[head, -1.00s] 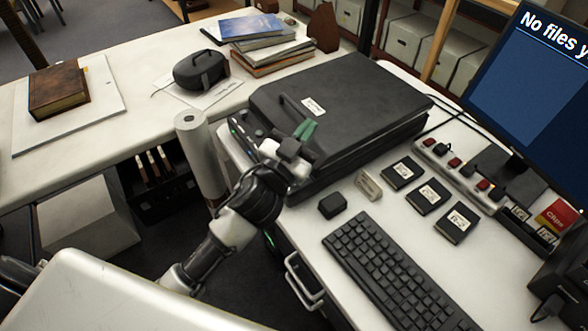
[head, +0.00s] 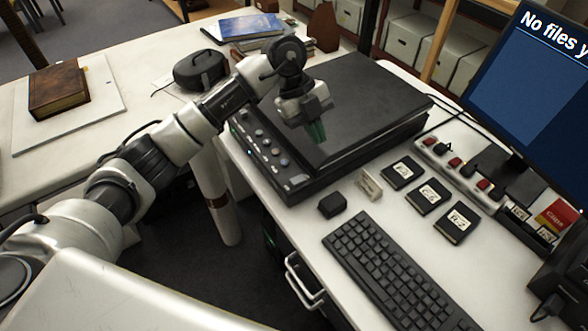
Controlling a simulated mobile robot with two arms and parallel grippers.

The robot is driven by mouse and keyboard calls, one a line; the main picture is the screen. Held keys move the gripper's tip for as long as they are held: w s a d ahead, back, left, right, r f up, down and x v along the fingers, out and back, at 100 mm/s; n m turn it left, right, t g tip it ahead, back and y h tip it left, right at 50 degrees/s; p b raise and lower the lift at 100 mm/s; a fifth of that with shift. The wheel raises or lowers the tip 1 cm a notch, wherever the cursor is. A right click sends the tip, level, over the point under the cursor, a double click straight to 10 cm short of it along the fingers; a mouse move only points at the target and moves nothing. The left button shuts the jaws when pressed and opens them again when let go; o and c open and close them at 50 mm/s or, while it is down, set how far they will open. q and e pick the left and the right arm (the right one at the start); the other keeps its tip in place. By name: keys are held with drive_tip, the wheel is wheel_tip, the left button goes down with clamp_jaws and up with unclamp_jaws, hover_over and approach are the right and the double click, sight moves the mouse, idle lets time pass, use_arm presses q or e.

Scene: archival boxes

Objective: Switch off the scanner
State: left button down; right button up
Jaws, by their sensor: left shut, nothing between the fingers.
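The scanner (head: 375,95) is a black flatbed with its lid shut, standing on the white desk. Its front control panel (head: 264,147) has a row of round buttons and a small lit blue light near the left end. My left gripper (head: 316,131) hangs over the front part of the scanner lid, green fingertips pointing down, shut and empty. It appears above the lid, behind the button row; whether it touches the lid I cannot tell. My left wrist hides part of the lid and its label. My right gripper is not in view.
A keyboard (head: 395,275), a small black box (head: 332,205), three black labelled cases (head: 428,197) and a power strip (head: 470,175) with red switches lie right of the scanner. A monitor (head: 530,80) stands at right. A white roll (head: 217,200) stands beside the desk.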

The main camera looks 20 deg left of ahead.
sight(295, 181)
use_arm(q)
drive_tip(key=w+a+r+n+y, duration=0.1)
drive_tip(key=a+y, duration=0.2)
drive_tip(key=a, duration=0.2)
drive_tip(key=shift+a+r+n, duration=0.3)
drive_tip(key=shift+a+n, duration=0.1)
drive_tip(key=shift+f, duration=0.1)
drive_tip(key=x, duration=0.4)
drive_tip(key=p+x, duration=0.1)
drive_tip(key=x, duration=0.3)
drive_tip(key=a+x, duration=0.1)
drive_tip(key=x, duration=0.3)
drive_tip(key=shift+f, duration=0.25)
drive_tip(key=shift+s+f, duration=0.1)
drive_tip(key=shift+f, duration=0.6)
